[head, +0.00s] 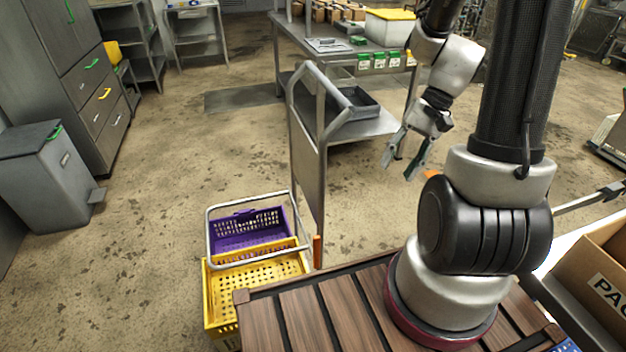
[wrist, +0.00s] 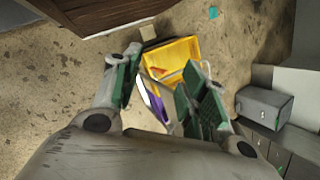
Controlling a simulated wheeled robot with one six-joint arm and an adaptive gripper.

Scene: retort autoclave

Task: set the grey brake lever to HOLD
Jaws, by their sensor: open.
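I cannot make out a grey brake lever or a HOLD mark in either view. My gripper (head: 400,168) hangs open and empty in the head view, above the floor to the right of a tall grey metal panel with a tube handle (head: 308,165). In the wrist view my gripper (wrist: 163,62) shows its two green-padded fingers spread apart. A small upright orange piece (head: 317,251) stands near the foot of the panel. Another small orange patch (head: 432,174) shows just right of my gripper, partly hidden by my arm.
A yellow basket (head: 222,300) and a purple basket (head: 232,236) sit left of the panel; the yellow basket (wrist: 172,50) also shows beyond my fingers. A steel table (head: 290,38) stands behind. A grey bin (head: 50,185) and cabinet (head: 85,130) stand left. Left-middle floor is clear.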

